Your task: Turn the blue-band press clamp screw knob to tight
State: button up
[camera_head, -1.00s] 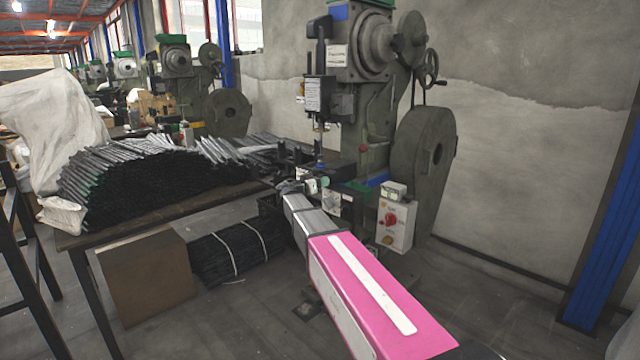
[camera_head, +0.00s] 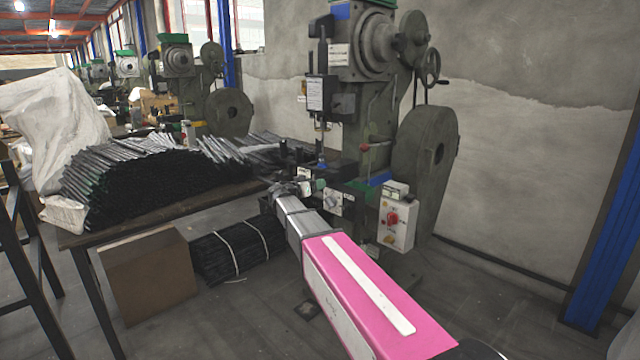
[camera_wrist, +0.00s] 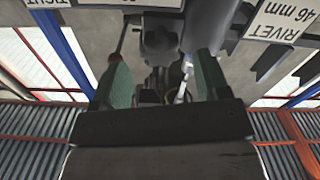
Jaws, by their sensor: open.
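The press with blue patches (camera_head: 365,110) stands against the wall in the head view. In the wrist view, a dark lobed knob (camera_wrist: 160,46) shows beyond and between the two green fingers of my gripper (camera_wrist: 163,72). The fingers are spread apart, with one on each side of the knob's line; I cannot tell whether either touches it. In the head view my gripper (camera_head: 312,187) is at the press's front, and the knob cannot be made out there. The knob's pointer position is unclear.
A plate marked RIVET 46 mm (camera_wrist: 280,20) is at the wrist view's upper right. A control box with a red knob (camera_head: 396,222) hangs at the press's lower right. A table (camera_head: 150,215) with stacked dark rods stands left. A cardboard box (camera_head: 150,275) is beneath.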

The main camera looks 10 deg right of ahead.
jog(key=v, duration=0.6)
jog(key=shift+s+a, duration=0.25)
jog(key=shift+a, duration=0.05)
jog(key=s+d+f+n+g+y, duration=0.25)
jog(key=s+d+f, duration=0.25)
jog(key=s+f, duration=0.3)
jog(key=s+d+f+n+g+y, duration=0.1)
jog(key=s+d+f+g+y, duration=0.35)
jog(key=f, duration=0.55)
jog(key=s+f+n+g+y, duration=0.1)
jog(key=s+f+n+y, duration=0.1)
jog(key=s+f, duration=0.3)
jog(key=s+f+n+g+y, duration=0.2)
jog(key=s+f+y, duration=0.3)
jog(key=s, duration=0.8)
jog(key=shift+d+f+g+y, duration=0.2)
jog(key=shift+f+g+y, duration=0.1)
jog(key=shift+f, duration=0.2)
